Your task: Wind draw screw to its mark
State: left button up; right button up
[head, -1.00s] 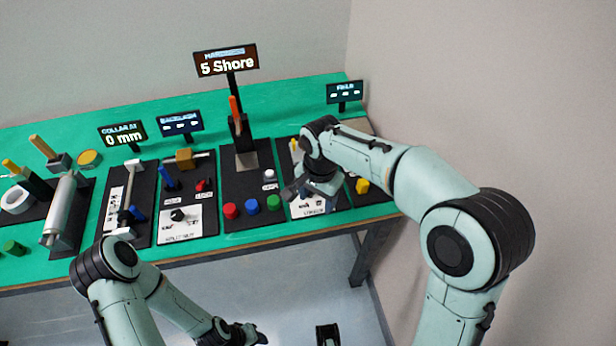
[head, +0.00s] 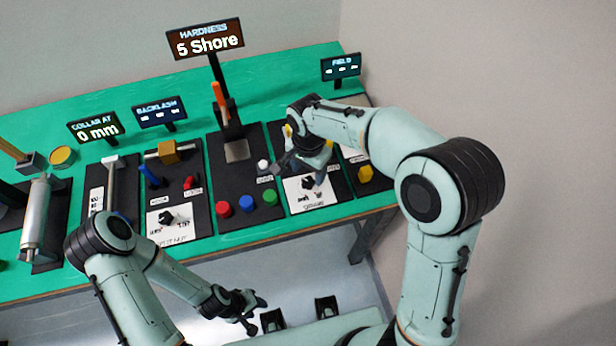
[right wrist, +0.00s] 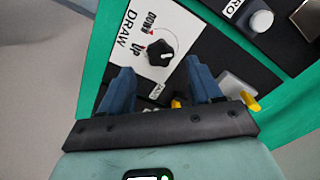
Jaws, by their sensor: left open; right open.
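The draw screw's black knob (right wrist: 160,53) sits on a white panel (right wrist: 135,32) marked DRAW, UP and DOWN. In the head view the knob (head: 308,183) shows just below my right gripper (head: 303,163). In the right wrist view the open blue fingers of this gripper (right wrist: 160,85) point toward the panel. The knob lies ahead of the gap between them, and nothing is between the fingertips. My left gripper (head: 255,312) is open and empty, low in front of the bench. I cannot read a mark on the knob's panel.
The green bench (head: 240,252) holds several dark stations. Left of the draw panel are red (head: 223,209), blue (head: 247,203) and green (head: 269,197) buttons and a white knob (head: 263,166). A hardness display (head: 207,42) reads 5 Shore.

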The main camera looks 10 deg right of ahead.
aim_at(308, 181)
pick_arm(q)
jog(key=shift+f, duration=0.25)
pick_arm(e)
jog(key=shift+f, duration=2.1)
jog(key=c, duration=1.1)
jog(key=shift+o, duration=0.2)
